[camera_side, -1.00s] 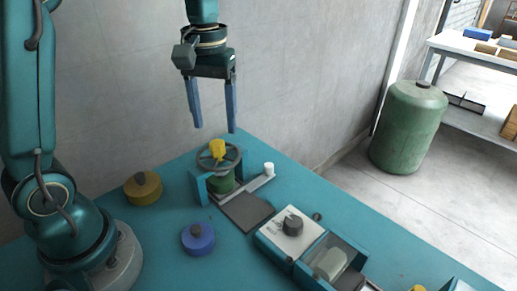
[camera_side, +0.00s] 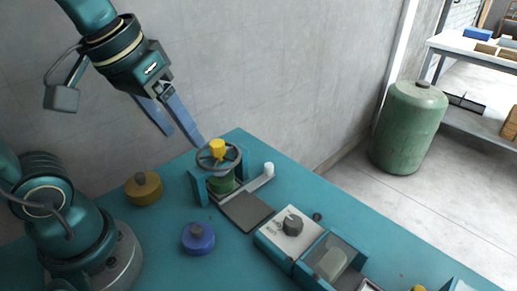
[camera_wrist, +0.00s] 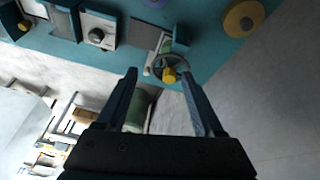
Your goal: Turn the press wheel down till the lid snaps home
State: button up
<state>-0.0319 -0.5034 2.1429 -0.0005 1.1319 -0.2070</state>
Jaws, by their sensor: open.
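The press wheel (camera_side: 231,164) is a grey handwheel with a yellow knob (camera_side: 217,148), on top of a teal press frame (camera_side: 197,186). A green body (camera_side: 221,184) shows under the wheel; whether it is the lid or the pot is hard to tell. My gripper (camera_side: 187,139) is open and empty, tilted, with its blue fingers slanting down toward the wheel from the upper left. In the wrist view the wheel (camera_wrist: 160,69) with its yellow knob (camera_wrist: 169,75) lies beyond the fingertips of my gripper (camera_wrist: 162,78), roughly between them in the picture.
A yellow round pot (camera_side: 143,189) and a blue one (camera_side: 198,238) stand left of the press. A lever with a white knob (camera_side: 268,169) juts out at its right. A dark pad (camera_side: 246,212) and a white box with a dial (camera_side: 290,228) lie in front. The wall is close behind.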

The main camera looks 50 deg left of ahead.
notch_tip(320, 180, down, 3)
jog(key=s+m+t, duration=0.1)
jog(key=s+m, duration=0.1)
jog(key=s, duration=0.1)
jog(key=n+g, duration=0.4)
jog(key=n, duration=0.1)
send_near(217, 142)
jog(key=s+d, duration=0.2)
jog(key=shift+g, duration=0.4)
jog(key=w+a+f, duration=0.1)
jog(key=w+f, duration=0.2)
jog(key=shift+a, duration=0.4)
jog(key=shift+a+f, duration=0.15)
jog(key=shift+f, duration=2.85)
